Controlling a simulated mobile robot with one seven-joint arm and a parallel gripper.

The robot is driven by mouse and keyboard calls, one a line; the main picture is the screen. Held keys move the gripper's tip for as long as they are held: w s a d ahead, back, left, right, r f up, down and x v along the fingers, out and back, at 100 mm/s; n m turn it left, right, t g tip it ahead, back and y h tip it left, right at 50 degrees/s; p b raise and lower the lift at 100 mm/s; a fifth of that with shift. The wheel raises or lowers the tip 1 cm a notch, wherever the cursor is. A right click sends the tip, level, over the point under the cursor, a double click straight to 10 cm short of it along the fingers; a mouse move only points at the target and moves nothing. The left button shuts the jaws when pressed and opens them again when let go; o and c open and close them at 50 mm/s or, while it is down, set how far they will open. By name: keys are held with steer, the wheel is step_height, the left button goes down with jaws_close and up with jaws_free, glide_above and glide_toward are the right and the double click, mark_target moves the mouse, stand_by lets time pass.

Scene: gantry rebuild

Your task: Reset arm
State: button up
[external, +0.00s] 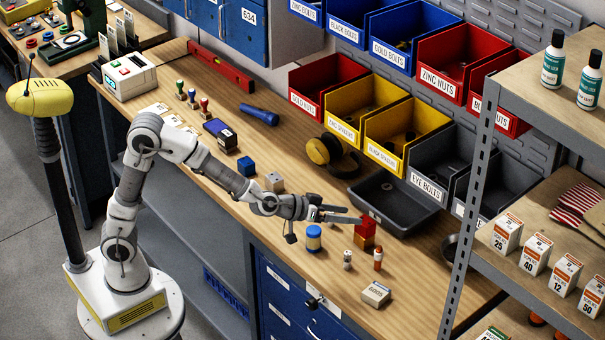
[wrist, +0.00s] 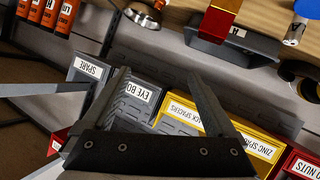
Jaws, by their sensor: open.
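My arm reaches from its base at the left of the external view out over the wooden workbench (external: 300,235). My gripper (external: 354,214) is above the bench, with its fingers pointing right. In the wrist view its two dark fingers (wrist: 158,74) stand apart with nothing held between them. In the external view the fingertips overlap the area just above a red block (external: 367,228); I cannot tell the exact gap. The red block also shows at the top of the wrist view (wrist: 227,5).
Labelled bins (external: 390,134) line the back. A shelf upright (external: 472,195) stands at the right.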

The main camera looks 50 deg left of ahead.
steer(key=s+a+r+m+g+h, duration=0.15)
steer(key=s+a+r+g, duration=0.35)
steer(key=s+r, duration=0.55)
steer(key=s+a+f+y+p, duration=0.1)
steer(key=s+a, duration=0.4)
steer(key=a, duration=0.5)
steer(key=s+a+f+n+g+y+p, duration=0.1)
steer(key=s+a+f+y+p, duration=0.1)
steer(key=s+a, duration=0.4)
steer(key=s+a+f+n+y+p, duration=0.1)
steer(key=s+a+y, duration=0.3)
steer(key=a, duration=0.9)
steer(key=shift+s+a+f+g, duration=0.3)
steer(key=shift+s+f+g, duration=0.1)
steer(key=shift+s+f, duration=0.4)
steer(key=shift+n, duration=0.25)
steer(key=shift+o, duration=0.6)
steer(key=shift+w+r, duration=0.1)
steer(key=shift+r, duration=0.05)
